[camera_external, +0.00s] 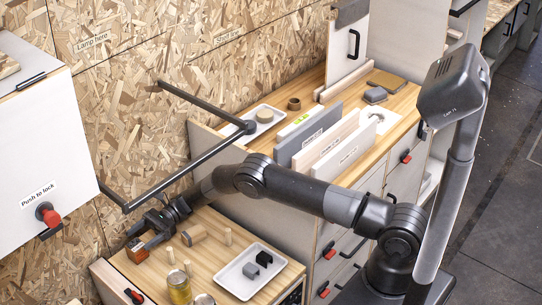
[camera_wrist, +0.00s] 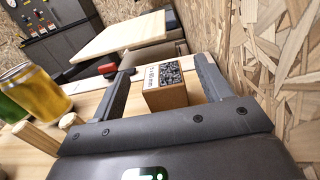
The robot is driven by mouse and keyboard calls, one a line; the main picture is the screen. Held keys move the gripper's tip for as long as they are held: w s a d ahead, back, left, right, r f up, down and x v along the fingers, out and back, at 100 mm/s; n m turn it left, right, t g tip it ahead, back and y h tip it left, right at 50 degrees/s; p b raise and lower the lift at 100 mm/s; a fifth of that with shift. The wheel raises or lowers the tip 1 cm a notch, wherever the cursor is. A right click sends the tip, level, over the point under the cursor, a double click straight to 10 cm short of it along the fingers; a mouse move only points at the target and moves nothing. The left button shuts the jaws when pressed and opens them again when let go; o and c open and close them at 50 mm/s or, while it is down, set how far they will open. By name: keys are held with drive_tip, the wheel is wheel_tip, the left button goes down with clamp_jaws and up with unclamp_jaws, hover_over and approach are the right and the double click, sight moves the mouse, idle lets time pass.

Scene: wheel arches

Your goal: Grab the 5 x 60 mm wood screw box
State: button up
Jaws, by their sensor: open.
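A small brown cardboard box (camera_wrist: 166,98) stands between my gripper's fingers in the wrist view. Its top has a white label reading "x 60 mm", with the start hard to read, beside a dark speckled patch. In the external view the box (camera_external: 137,254) shows orange-brown at the left end of the lower wooden worktop (camera_external: 222,225). My gripper (camera_wrist: 163,72) is open, with one finger on each side of the box and a visible gap to both. In the external view my gripper (camera_external: 148,241) is low over the worktop and partly covers the box.
A wooden block (camera_external: 193,235) and several upright pegs stand to the right of the box. A yellow can (camera_external: 179,288) is near the front; it also shows in the wrist view (camera_wrist: 40,92). The chipboard wall (camera_wrist: 282,70) is close beside my gripper.

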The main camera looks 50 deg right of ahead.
sight(129, 251)
drive_tip(key=shift+a+f, duration=0.1)
drive_tip(key=shift+f, duration=0.85)
drive_tip(key=a, duration=0.5)
drive_tip(key=shift+c, duration=0.3)
drive_tip(key=c, duration=1.1)
drive_tip(key=shift+r, duration=0.1)
